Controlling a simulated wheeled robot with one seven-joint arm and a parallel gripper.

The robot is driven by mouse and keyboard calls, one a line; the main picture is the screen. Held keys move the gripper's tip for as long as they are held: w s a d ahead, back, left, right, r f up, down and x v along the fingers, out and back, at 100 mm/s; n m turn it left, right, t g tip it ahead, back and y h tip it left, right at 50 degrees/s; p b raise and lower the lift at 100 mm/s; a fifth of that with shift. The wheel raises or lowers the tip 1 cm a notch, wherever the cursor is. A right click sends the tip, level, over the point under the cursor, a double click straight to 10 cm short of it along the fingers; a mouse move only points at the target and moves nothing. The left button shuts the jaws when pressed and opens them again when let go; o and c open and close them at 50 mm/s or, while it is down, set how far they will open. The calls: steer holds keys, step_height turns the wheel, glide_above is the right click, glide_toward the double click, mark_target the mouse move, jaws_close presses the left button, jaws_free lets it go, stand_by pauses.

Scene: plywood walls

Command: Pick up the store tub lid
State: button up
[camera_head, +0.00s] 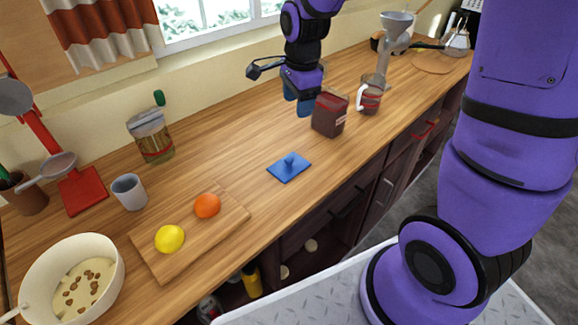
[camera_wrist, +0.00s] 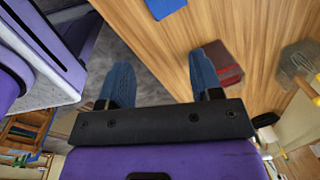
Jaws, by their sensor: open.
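A blue square lid with a small knob (camera_head: 289,167) lies flat on the wooden counter, and I take it to be the store tub lid. Its edge also shows at the top of the wrist view (camera_wrist: 165,7). A dark red-brown tub (camera_head: 329,115) stands behind it and to its right; it also shows in the wrist view (camera_wrist: 227,58), partly behind a finger. My gripper (camera_head: 301,98) hangs over the counter beside the tub, up and beyond the lid. In the wrist view its blue fingers (camera_wrist: 163,62) are spread apart with nothing between them.
A glass jug (camera_head: 369,97) and a grinder (camera_head: 383,75) stand right of the tub. A cutting board (camera_head: 230,220) with a lemon (camera_head: 169,239) and an orange (camera_head: 207,205) lies at front left. The counter around the lid is clear.

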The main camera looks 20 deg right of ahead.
mark_target(289, 158)
steer(key=w+f+m, duration=0.1)
steer(key=f, duration=0.2)
steer(key=w+a+f+m, duration=0.1)
steer(key=f+m, duration=0.1)
steer(key=f, duration=0.1)
steer(key=w+f+m+g, duration=0.1)
steer(key=f+m, duration=0.1)
steer(key=f, duration=0.2)
steer(key=shift+w+a+f, duration=0.1)
steer(key=shift+w+a, duration=0.05)
steer(key=shift+a, duration=0.05)
step_height(289, 158, down, 5)
steer(key=shift+f, duration=0.15)
steer(key=f, duration=0.4)
steer(key=shift+s+d, duration=0.2)
steer(key=shift+s, duration=0.15)
steer(key=shift+f, duration=0.6)
steer(key=c, duration=1)
